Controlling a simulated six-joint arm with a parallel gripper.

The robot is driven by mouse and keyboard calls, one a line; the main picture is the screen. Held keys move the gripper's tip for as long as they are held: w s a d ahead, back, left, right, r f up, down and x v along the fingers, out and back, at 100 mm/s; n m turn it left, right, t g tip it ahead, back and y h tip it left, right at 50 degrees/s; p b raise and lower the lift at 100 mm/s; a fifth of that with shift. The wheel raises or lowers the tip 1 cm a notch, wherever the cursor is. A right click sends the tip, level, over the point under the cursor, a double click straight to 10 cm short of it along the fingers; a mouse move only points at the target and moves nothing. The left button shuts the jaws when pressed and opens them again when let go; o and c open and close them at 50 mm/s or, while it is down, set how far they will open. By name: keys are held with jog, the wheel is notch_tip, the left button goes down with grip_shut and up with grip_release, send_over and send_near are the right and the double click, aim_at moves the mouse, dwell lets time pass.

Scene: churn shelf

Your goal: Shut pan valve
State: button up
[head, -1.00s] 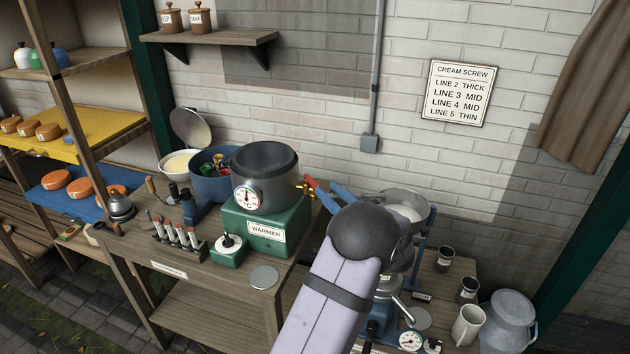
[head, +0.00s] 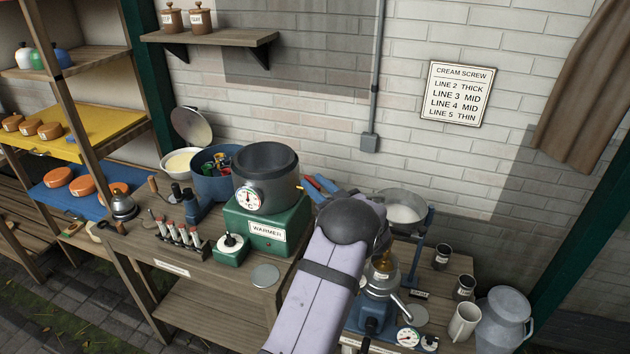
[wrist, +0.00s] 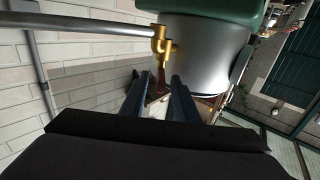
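The grey pan (head: 265,168) sits on the green warmer (head: 262,215), with a round dial on its front. Its brass valve (wrist: 163,45) shows in the wrist view at the pan's side, joined to a metal pipe (wrist: 90,24). In the head view my gripper (head: 320,185) is right beside the pan, hiding most of the valve.
A blue pot (head: 215,185) and a white bowl (head: 180,163) stand left of the warmer. A rack of tubes (head: 182,240) is in front. At right are a supply bowl (head: 402,207), a separator (head: 378,285), cups and a milk can (head: 503,320). The wall is close behind.

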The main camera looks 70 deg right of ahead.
aim_at(306, 177)
jog(key=shift+w+d, duration=0.15)
grip_shut()
jog(key=shift+w+h, duration=0.1)
jog(key=shift+h, duration=0.2)
jog(key=shift+w+a+m+g+h+b, duration=0.45)
jog(key=shift+m+g+h+b, duration=0.6)
jog(key=shift+m+g+b, duration=1)
jog(key=shift+w+a+m+g+h+b, duration=0.1)
jog(key=shift+w+m+g+h+b, duration=0.55)
jog(key=shift+m+g+h+b, duration=1.3)
jog(key=shift+w+a+m+g+h+b, duration=0.4)
jog(key=shift+m+g+b, duration=0.85)
jog(key=shift+g, duration=1.65)
jog(key=shift+w+d+r+g, duration=0.1)
jog(key=shift+w+g, duration=0.05)
jog(key=shift+g, duration=0.25)
